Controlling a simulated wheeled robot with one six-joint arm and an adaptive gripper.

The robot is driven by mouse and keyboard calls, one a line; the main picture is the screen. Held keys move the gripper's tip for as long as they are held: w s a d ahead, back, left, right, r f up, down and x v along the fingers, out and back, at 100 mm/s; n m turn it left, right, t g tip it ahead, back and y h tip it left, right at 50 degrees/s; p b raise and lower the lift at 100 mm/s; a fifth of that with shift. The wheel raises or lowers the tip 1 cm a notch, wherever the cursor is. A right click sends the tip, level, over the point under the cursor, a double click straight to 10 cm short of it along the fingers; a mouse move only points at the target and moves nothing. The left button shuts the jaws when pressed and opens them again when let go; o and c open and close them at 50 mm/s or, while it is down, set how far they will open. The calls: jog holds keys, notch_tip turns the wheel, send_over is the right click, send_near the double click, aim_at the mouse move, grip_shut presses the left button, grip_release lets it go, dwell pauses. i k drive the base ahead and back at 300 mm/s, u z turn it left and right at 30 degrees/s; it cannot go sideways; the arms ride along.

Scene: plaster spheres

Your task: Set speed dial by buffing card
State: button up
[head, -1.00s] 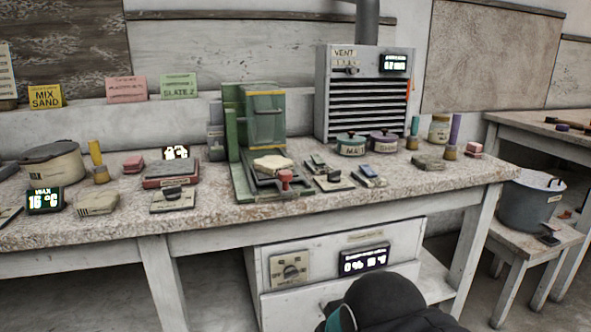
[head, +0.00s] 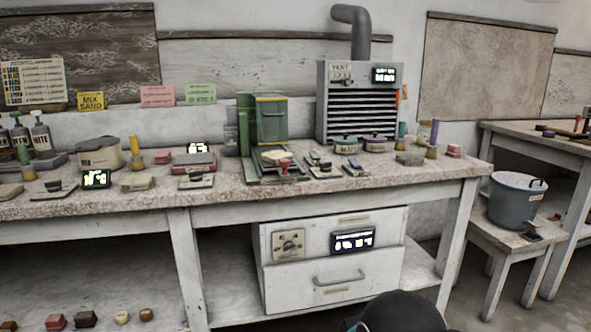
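The pink card (head: 157,96) and green card (head: 201,94) lean against the wall behind the bench; their small text is unreadable now. A yellow card (head: 91,101) reads "MIX SAND". I cannot tell which is the buffing card. A dial (head: 289,244) sits on a plate on the white cabinet front under the bench. Other small control plates with dark knobs (head: 197,181) lie on the bench. I cannot tell which is the speed dial, nor read the settings. My gripper is not in view; only a dark rounded part of my arm shows at the bottom edge.
A green machine (head: 268,121) and a grey vent box (head: 360,99) stand on the bench among pots and small blocks. A lit display (head: 353,241) and drawer (head: 335,276) are on the cabinet. A grey bucket (head: 515,202) stands on a stool at right.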

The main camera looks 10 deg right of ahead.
aim_at(325, 167)
jog(key=z, duration=0.2)
jog(key=i, duration=1.1)
jog(key=u, duration=1.05)
jog(key=k, duration=0.75)
jog(key=z, duration=0.65)
